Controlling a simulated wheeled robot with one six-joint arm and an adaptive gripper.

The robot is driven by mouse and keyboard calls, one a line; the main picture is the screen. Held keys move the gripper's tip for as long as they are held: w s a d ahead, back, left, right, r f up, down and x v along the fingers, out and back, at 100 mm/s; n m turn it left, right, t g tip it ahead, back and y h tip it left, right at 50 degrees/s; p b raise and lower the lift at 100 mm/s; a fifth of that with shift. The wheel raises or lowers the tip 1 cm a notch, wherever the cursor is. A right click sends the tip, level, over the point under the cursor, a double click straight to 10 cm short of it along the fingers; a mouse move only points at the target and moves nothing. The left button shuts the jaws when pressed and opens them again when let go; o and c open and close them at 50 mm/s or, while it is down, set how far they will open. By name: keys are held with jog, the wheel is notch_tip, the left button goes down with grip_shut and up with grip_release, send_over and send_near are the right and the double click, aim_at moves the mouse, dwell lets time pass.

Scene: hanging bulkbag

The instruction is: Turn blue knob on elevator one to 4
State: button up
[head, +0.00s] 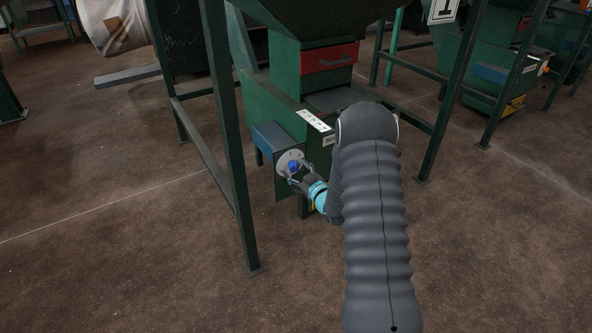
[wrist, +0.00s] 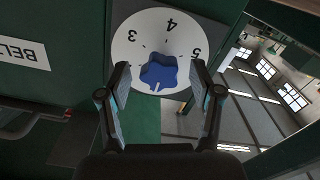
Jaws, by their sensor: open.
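The blue knob (wrist: 159,73) sits on a round white dial (wrist: 133,32) on a dark plate. The numbers 3, 4 and 5 show upside down around the dial's upper part. A light mark shows on the knob's lower side in the wrist view. My gripper (wrist: 160,82) is open, with one finger on each side of the knob; I cannot tell whether either finger touches it. In the head view my gripper (head: 302,179) is right at the blue knob (head: 293,166) on the green machine, partly hiding it and the dial.
A red drawer (head: 329,58) and a blue box (head: 273,138) are on the green machine (head: 268,103). A green frame post (head: 233,170) stands left of the dial. A sign with a 1 (head: 443,10) hangs at the upper right. The brown floor is clear in front.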

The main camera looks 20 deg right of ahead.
jog(key=shift+w, duration=0.15)
jog(key=c, duration=1.1)
jog(key=shift+c, duration=0.2)
